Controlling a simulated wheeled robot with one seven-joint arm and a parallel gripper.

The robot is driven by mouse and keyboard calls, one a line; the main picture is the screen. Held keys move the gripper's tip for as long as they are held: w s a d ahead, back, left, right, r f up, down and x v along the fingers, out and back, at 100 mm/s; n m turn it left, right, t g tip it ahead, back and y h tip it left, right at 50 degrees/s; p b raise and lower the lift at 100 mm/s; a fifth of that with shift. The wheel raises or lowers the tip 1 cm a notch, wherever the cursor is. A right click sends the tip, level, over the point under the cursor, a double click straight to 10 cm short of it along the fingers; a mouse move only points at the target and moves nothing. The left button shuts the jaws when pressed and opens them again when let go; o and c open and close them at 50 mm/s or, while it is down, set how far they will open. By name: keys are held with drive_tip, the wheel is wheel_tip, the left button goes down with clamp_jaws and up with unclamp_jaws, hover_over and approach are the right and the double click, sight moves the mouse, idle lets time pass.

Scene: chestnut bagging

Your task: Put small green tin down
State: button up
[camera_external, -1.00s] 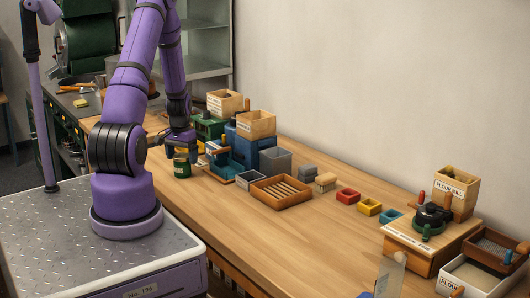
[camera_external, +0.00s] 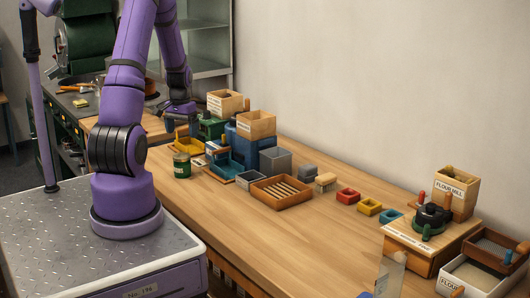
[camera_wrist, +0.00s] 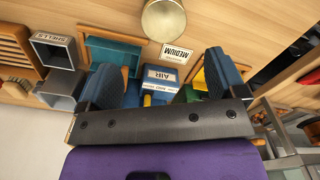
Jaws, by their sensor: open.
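The small green tin (camera_external: 181,165) stands upright on the wooden bench near its left edge, with a pale label on its side. In the wrist view its round, gold-coloured end (camera_wrist: 163,20) shows at the top of the picture. My gripper (camera_external: 180,122) is above the bench, behind and higher than the tin, apart from it. In the wrist view my gripper (camera_wrist: 165,76) has its two blue-padded fingers spread wide, with nothing held between them. The fingertips are hard to make out in the external view.
A blue machine (camera_external: 243,148) with a wooden hopper, a yellow tray (camera_external: 188,146) and a teal tray (camera_external: 222,169) stand close to the tin. A slatted wooden tray (camera_external: 281,191) lies farther right. The bench front is clear.

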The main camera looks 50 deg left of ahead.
drive_tip(key=d+r+m+t+y, duration=0.1)
drive_tip(key=d+r+m+t, duration=0.2)
drive_tip(key=d+r, duration=1.7)
drive_tip(key=s+d+r+m+t, duration=0.1)
drive_tip(key=s+d+r, duration=0.3)
drive_tip(key=s+d, duration=0.2)
drive_tip(key=s+d+r+m+t+h, duration=0.1)
drive_tip(key=s+d+r, duration=0.3)
drive_tip(key=s+d, duration=0.3)
drive_tip(key=shift+s+d+r, duration=0.25)
drive_tip(key=shift+s+r, duration=0.05)
drive_tip(key=shift+s, duration=0.5)
